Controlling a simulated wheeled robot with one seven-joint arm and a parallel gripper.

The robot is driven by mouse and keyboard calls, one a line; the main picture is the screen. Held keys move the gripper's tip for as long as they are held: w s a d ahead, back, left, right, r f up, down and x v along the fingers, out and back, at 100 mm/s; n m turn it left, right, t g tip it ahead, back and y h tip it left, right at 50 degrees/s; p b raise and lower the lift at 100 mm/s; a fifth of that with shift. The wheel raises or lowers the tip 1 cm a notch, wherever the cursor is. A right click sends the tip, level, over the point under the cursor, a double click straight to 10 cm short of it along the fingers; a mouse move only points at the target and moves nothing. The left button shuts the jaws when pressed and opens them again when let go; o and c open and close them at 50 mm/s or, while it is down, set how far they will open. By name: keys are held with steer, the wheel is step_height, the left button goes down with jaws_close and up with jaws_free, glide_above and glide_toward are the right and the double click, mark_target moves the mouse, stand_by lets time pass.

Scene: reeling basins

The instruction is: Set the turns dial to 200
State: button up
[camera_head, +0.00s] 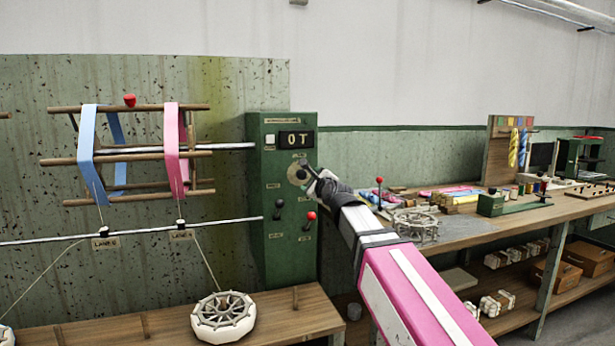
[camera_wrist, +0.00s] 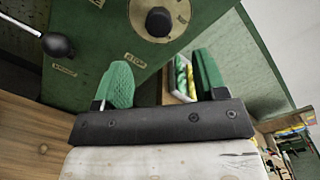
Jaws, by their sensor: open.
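The turns dial (camera_head: 298,174) is a round pale plate with a dark knob on the front of the green control box (camera_head: 285,255). In the wrist view the dial's black knob (camera_wrist: 159,21) shows near the top, beyond my fingertips. My gripper (camera_head: 312,176) is close to the dial in the head view and partly covers its right side. In the wrist view my gripper (camera_wrist: 163,78) is open, its two green finger pads apart with nothing between them. The display (camera_head: 297,139) above the dial reads "0 T". The dial's scale marks are too small to read.
Two levers, one black-knobbed (camera_head: 279,204) and one red-knobbed (camera_head: 310,216), sit below the dial. A wooden reel (camera_head: 135,155) with blue and pink skeins stands left. A workbench (camera_head: 470,232) with tools runs along the right. A white basin (camera_head: 223,316) sits on the lower bench.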

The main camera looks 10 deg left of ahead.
mark_target(303, 175)
steer(key=x, duration=1)
steer(key=shift+w+a, duration=0.15)
steer(key=shift+a, duration=0.05)
steer(key=shift+f, duration=0.1)
steer(key=c, duration=0.9)
